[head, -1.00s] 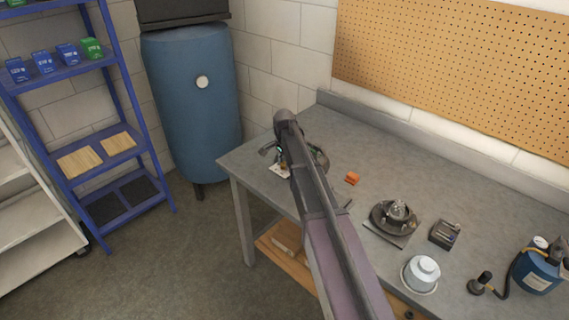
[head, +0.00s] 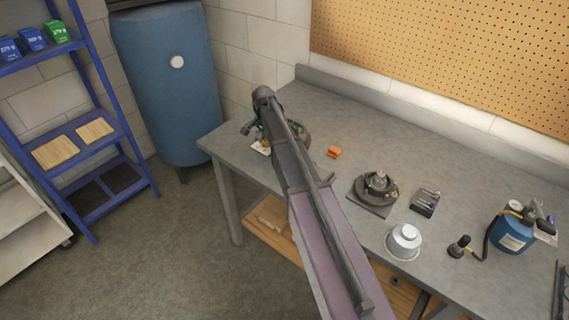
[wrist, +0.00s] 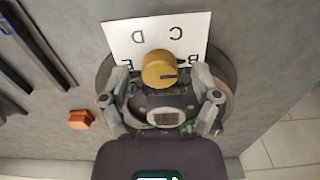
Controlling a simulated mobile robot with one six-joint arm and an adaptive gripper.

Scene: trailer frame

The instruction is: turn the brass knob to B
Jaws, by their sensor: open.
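The brass knob (wrist: 160,69) sits on a white plate (wrist: 116,36) with the letters B, C, D and E, upside down in the wrist view. A dark line on the knob's face points right, on the side of the B. My gripper (wrist: 162,74) is open, with one finger on each side of the knob and gaps between. In the head view the plate (head: 260,148) shows near the bench's far left end. My arm hides most of the gripper and knob there.
An orange block (head: 334,152) lies on the grey bench (head: 430,150) to the right of the plate. A round dark fixture (head: 375,188), a small tool box (head: 425,202), a white lidded pot (head: 404,240) and a blue canister (head: 512,234) stand farther right.

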